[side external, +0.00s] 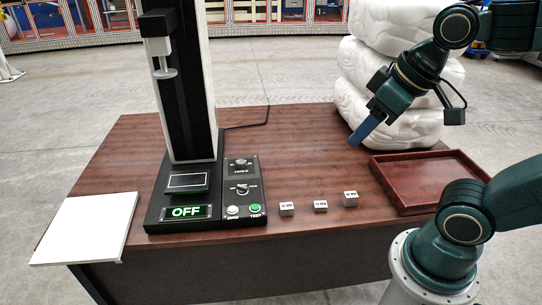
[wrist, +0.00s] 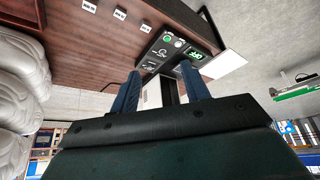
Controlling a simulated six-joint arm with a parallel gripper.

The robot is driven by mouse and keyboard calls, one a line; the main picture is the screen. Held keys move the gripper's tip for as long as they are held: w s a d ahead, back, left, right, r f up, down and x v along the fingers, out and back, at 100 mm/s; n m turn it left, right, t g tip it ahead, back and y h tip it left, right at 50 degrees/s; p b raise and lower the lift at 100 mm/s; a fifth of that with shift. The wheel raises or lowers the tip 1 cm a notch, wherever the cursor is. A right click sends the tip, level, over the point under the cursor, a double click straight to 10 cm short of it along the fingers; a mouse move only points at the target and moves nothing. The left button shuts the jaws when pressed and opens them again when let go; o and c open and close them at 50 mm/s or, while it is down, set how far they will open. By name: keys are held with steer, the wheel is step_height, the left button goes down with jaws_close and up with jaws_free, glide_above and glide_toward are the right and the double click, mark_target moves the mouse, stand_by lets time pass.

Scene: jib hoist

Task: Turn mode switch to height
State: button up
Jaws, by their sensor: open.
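The control panel (side external: 228,198) sits at the foot of a tall test stand on the table. It has two dark rotary knobs, an upper one (side external: 240,163) and a lower one (side external: 242,188) with a pale pointer; their labels are too small to read, so I cannot tell which is the mode switch. The panel also shows in the wrist view (wrist: 164,50), beyond my fingers. My gripper (side external: 362,132) has blue fingers and hangs above the right part of the table, well to the right of the panel. In the wrist view the fingers (wrist: 160,70) are spread with nothing between them.
The green-lit display (side external: 186,212) reads OFF. A white button (side external: 233,210) and a green button (side external: 255,208) sit below the knobs. Three small blocks (side external: 320,206) stand right of the panel. A red-brown tray (side external: 425,207), a white plate (side external: 84,228) and white stacked bags (side external: 405,75) surround it.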

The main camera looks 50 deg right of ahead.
steer(key=w+n+g, duration=0.1)
steer(key=w+g, duration=0.1)
steer(key=w, duration=0.8)
steer(key=n+g, duration=0.3)
steer(key=n, duration=0.2)
glide_above(242, 186)
step_height(242, 186, down, 18)
steer(key=f, duration=0.1)
steer(key=shift+r, duration=0.25)
steer(key=shift+f, duration=0.15)
step_height(242, 186, down, 14)
steer(key=shift+r, duration=0.25)
steer(key=c, duration=1)
